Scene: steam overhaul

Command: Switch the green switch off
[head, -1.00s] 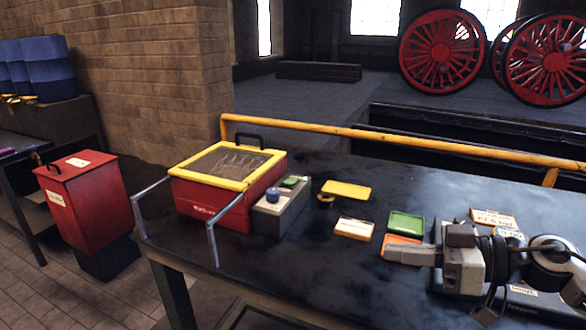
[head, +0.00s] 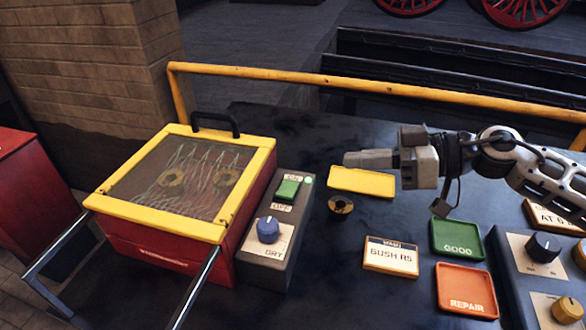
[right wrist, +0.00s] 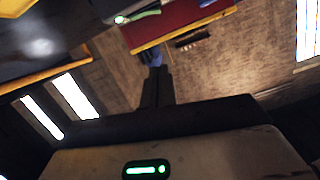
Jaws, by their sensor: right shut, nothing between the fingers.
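The green switch (head: 288,189) is on the top of a grey control box (head: 258,266), with an ON label above it and an OFF label below. A small green lamp (head: 308,180) beside it is lit. The green switch also shows near the top of the right wrist view (right wrist: 147,14), with the lit lamp close by. My right gripper (head: 350,160) is shut and empty, pointing left, to the right of the control box and in front of the far edge of a yellow tray. Its fingers also show in the right wrist view (right wrist: 156,78). My left gripper is not in view.
A blue knob (head: 268,230) marked DRY sits nearer on the control box. A red box with a yellow-framed lid (head: 155,216) stands left of it. The yellow tray (head: 362,184), a small brown ring (head: 340,207), and green (head: 458,240) and orange (head: 467,291) trays lie to the right.

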